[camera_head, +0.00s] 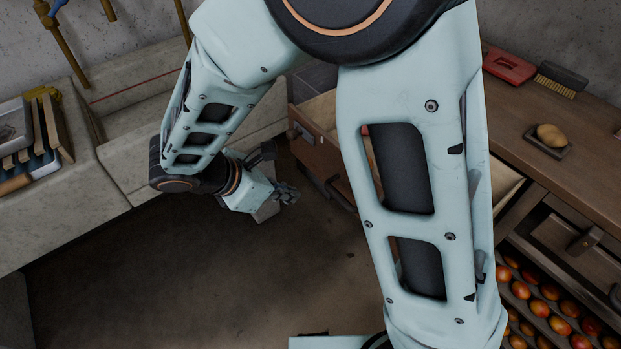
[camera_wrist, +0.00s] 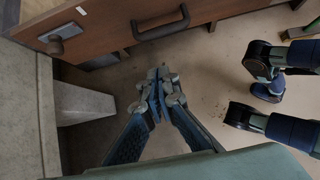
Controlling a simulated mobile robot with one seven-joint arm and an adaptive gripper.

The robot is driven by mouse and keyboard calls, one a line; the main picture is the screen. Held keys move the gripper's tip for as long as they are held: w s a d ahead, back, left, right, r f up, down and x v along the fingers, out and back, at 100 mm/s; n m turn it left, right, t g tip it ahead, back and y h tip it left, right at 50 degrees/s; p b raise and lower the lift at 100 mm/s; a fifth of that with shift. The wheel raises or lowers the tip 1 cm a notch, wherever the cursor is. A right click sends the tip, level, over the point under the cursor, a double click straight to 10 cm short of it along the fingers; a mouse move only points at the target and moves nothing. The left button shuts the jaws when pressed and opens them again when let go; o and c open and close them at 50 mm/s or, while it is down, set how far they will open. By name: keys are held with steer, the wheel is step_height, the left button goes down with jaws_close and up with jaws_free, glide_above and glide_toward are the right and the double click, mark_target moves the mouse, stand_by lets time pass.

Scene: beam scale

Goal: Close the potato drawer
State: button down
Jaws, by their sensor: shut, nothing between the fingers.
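A wooden drawer (camera_head: 313,150) stands pulled out of the cabinet in the head view, partly hidden behind my arm. Its pale inside shows at one corner; I cannot see what it holds. In the wrist view its brown front (camera_wrist: 105,35) crosses the top, with a dark bar handle (camera_wrist: 160,30) and a metal label holder (camera_wrist: 57,44) to the left of it. My gripper (camera_head: 288,194) is low in front of the drawer, left of it in the head view. In the wrist view my gripper (camera_wrist: 158,88) is shut and empty, just below the handle and seemingly apart from it.
The cabinet top (camera_head: 520,115) carries a potato (camera_head: 551,135) on a small dark dish, a brush (camera_head: 559,80) and a red object (camera_head: 508,65). Reddish round produce (camera_head: 540,308) fills a lower rack. A concrete bench (camera_head: 135,110) borders the left. The floor (camera_head: 200,280) is clear.

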steer(key=d+r+b+x, duration=0.1)
steer(key=b+x, duration=0.1)
steer(key=x, duration=1.1)
steer(key=shift+w, duration=0.35)
steer(key=shift+d, duration=0.15)
steer(key=w+d, duration=0.8)
steer(key=d, duration=0.3)
steer(key=w+d, duration=0.8)
steer(key=d, duration=0.4)
steer(key=shift+w+p, duration=0.4)
steer(key=shift+p, duration=0.05)
